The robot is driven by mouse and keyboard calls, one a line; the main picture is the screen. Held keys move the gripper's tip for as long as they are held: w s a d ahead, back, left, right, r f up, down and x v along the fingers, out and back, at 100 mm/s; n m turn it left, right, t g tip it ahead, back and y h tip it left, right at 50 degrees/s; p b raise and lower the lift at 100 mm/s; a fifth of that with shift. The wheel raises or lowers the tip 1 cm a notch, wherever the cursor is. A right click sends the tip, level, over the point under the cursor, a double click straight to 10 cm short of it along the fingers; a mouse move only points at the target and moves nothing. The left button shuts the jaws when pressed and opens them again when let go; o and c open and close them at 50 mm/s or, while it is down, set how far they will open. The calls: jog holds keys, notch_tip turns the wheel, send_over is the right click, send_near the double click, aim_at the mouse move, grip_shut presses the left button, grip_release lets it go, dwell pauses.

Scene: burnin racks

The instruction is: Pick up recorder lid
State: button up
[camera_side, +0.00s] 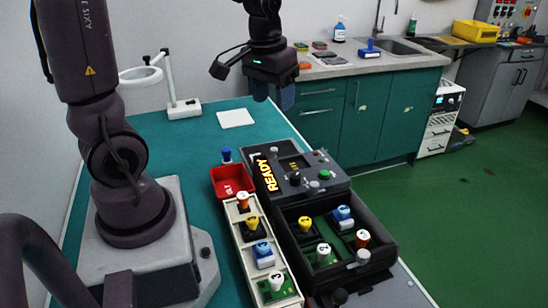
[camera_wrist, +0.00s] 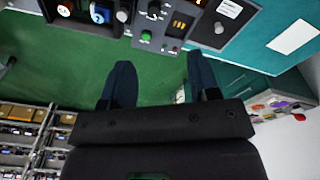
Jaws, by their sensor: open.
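I cannot tell for certain which thing is the recorder lid. A flat white plate (camera_side: 235,118) lies on the teal table behind the dark console, and it also shows at the right of the wrist view (camera_wrist: 293,37). The dark console (camera_side: 300,176) has a lit READY sign, a small display and knobs. My gripper (camera_side: 273,96) hangs in the air beyond the console, to the right of the plate and well above the table. In the wrist view its two dark fingers (camera_wrist: 158,62) are apart, with nothing between them.
A black open box (camera_side: 385,250) with coloured plug modules adjoins the console's front. A cream rack (camera_side: 238,232) of similar modules and a red bin (camera_side: 228,183) stand left of it. A white ring-shaped lamp (camera_side: 183,108) stands at the table's back left. Green floor lies right.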

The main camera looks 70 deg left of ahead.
jog(key=w+a+f+n+g, duration=0.1)
jog(key=w+a+f+n, duration=0.2)
jog(key=a+f, duration=0.3)
jog(key=n, duration=0.9)
send_near(274, 149)
notch_tip(274, 149, down, 10)
jog(key=shift+w+a+f, duration=0.1)
jog(key=shift+a, duration=0.05)
grip_shut()
